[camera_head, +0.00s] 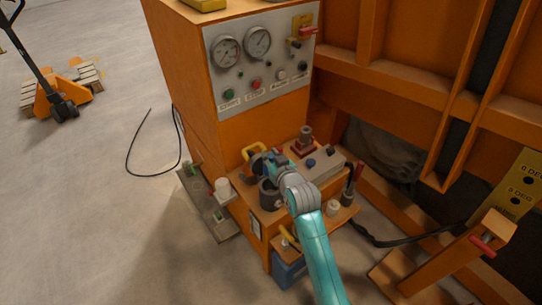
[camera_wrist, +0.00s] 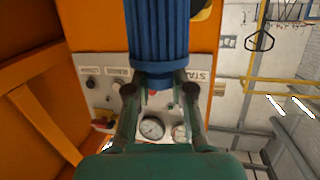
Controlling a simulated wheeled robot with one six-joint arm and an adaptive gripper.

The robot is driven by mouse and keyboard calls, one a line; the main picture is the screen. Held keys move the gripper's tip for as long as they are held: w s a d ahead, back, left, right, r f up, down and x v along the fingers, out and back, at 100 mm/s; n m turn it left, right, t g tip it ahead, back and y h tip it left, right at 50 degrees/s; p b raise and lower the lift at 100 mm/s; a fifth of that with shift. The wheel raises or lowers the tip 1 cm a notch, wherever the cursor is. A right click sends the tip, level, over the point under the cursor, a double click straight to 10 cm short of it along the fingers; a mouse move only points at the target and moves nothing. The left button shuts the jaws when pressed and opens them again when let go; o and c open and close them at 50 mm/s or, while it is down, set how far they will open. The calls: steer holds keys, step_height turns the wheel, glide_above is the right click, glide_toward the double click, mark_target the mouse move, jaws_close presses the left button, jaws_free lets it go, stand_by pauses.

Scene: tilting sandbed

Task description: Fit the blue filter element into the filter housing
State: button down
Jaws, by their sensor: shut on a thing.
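The blue filter element (camera_wrist: 158,30), a ribbed cylinder with a narrower blue end, fills the top middle of the wrist view. My gripper (camera_wrist: 159,88) is shut on that narrower end, one finger on each side. The far end of the element is cut off by the picture's edge. In the head view my gripper (camera_head: 261,163) is over the ledge of the orange cabinet, and the element cannot be made out clearly. A dark grey open cylinder, which looks like the filter housing (camera_head: 268,195), stands on the ledge just below my gripper, partly covered by my wrist.
The orange cabinet's panel (camera_head: 262,65) with gauges and buttons rises behind the ledge. A grey block with knobs (camera_head: 318,166) and a red-based fitting (camera_head: 304,143) stand close to my wrist. Open floor lies left.

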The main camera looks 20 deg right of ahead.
steer(key=shift+f, duration=2.9)
steer(key=shift+f, duration=4.05)
steer(key=c, duration=0.9)
jaws_free()
steer(key=v, duration=1.2)
